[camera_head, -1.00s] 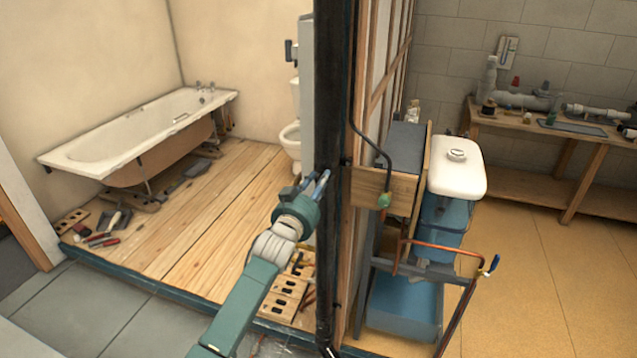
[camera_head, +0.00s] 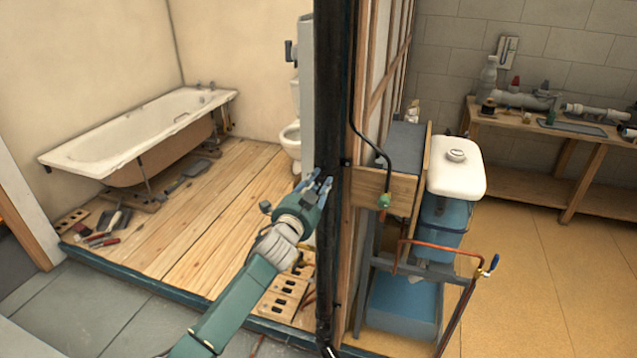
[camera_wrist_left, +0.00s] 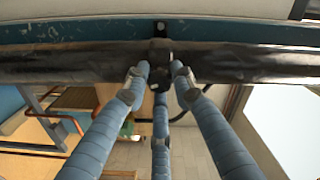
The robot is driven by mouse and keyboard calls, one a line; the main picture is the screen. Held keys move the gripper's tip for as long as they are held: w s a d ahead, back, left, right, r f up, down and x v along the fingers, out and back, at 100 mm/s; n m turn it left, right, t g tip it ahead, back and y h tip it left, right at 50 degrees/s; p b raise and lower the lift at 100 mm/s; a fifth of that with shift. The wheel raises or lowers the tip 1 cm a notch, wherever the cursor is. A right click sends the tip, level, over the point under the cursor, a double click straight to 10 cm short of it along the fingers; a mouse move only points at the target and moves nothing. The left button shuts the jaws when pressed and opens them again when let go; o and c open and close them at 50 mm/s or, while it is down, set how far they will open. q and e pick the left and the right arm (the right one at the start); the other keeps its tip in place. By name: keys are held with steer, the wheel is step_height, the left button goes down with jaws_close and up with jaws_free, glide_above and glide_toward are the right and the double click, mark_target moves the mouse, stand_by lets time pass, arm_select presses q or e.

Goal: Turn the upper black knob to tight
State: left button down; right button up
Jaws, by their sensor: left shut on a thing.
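The tall black pipe (camera_head: 330,90) stands upright at the wall's end. It crosses the left wrist view (camera_wrist_left: 60,65) sideways. The upper black knob (camera_wrist_left: 160,50) is a small dark fitting on this pipe, in the middle of the left wrist view. My left gripper (camera_head: 322,184) has blue fingers, which reach the pipe from the left. In the left wrist view the fingertips (camera_wrist_left: 160,75) close around the dark knob and are shut on it. Fingers and shadow partly hide the knob, so its turned position cannot be told. My right gripper is not in view.
Right of the pipe are a wooden box (camera_head: 388,190) with a black hose, a white-topped blue tank (camera_head: 455,175) and a copper pipe (camera_head: 440,247). A bathtub (camera_head: 140,130) and loose tools (camera_head: 100,225) lie left. The wooden floor (camera_head: 190,225) left of my arm is mostly clear.

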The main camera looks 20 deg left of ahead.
arm_select(q)
steer(key=m, duration=0.3)
steer(key=shift+m, duration=0.7)
steer(key=c, duration=1.5)
jaws_free()
steer(key=shift+o, duration=0.2)
steer(key=s, duration=1.2)
steer(key=shift+a, duration=0.25)
